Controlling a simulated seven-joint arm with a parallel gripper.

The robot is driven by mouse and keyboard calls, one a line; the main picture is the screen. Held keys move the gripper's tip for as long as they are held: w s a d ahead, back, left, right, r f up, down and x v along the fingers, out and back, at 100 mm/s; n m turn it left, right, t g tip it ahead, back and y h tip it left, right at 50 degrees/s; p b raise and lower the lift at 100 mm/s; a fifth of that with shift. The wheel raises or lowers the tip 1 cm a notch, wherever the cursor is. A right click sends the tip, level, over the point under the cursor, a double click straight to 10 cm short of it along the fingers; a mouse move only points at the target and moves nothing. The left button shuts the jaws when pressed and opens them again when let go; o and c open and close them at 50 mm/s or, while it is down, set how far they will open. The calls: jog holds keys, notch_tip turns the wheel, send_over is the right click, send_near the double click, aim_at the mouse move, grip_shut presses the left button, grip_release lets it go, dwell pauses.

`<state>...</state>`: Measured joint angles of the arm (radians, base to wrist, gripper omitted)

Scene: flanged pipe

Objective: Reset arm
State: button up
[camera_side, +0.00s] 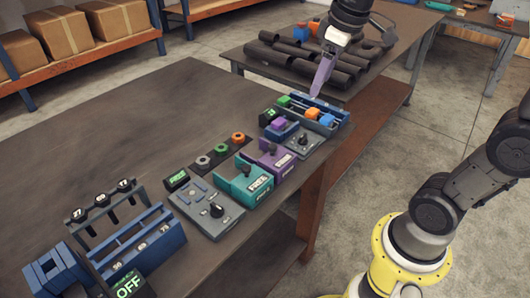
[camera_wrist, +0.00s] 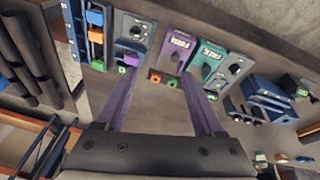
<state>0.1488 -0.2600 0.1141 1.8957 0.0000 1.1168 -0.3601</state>
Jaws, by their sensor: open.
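My gripper (camera_side: 316,92) has long purple fingers and hangs in the air near the far end of the workbench, above or just behind the blue divided tray (camera_side: 333,122). In the wrist view, my gripper (camera_wrist: 160,74) shows its two fingers well apart with nothing held between them. Dark pipes (camera_side: 292,66) lie on the second table behind my gripper; they also show at the left of the wrist view (camera_wrist: 28,50). I cannot tell the exact height of the fingertips above the bench.
On the bench (camera_side: 120,130) stand a purple fixture (camera_side: 272,160), a teal fixture (camera_side: 243,184), grey control boxes with knobs, green and orange rings, a blue rack (camera_side: 140,240) and a display reading OFF (camera_side: 128,284). The bench's left part is bare. Cardboard boxes sit on shelves behind.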

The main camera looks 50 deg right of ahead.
jog(key=s+a+f+t, duration=0.1)
jog(key=s+a+f, duration=0.1)
jog(key=s, duration=0.5)
jog(key=s+a+f+m+t, duration=0.1)
jog(key=s+a+f, duration=0.1)
jog(key=s, duration=0.5)
jog(key=shift+a+f+m+y, duration=0.25)
jog(key=shift+f+m+y, duration=0.05)
jog(key=shift+f, duration=0.4)
jog(key=shift+f+m, duration=0.3)
jog(key=shift+c, duration=1)
jog(key=shift+w+m, duration=0.1)
jog(key=shift+m, duration=0.2)
jog(key=shift+c, duration=1)
jog(key=w+r+m+g, duration=0.1)
jog(key=w+r+m, duration=0.3)
jog(key=r+m, duration=0.15)
jog(key=m+g+y, duration=0.4)
jog(key=m, duration=0.5)
send_over(303, 135)
notch_tip(303, 135, down, 3)
jog(key=d+f+m, duration=0.2)
jog(key=d+f, duration=0.4)
jog(key=f, duration=0.1)
jog(key=shift+g, duration=0.3)
jog(key=x, duration=1.3)
jog(key=shift+w+a+f, duration=0.2)
jog(key=shift+a, duration=0.25)
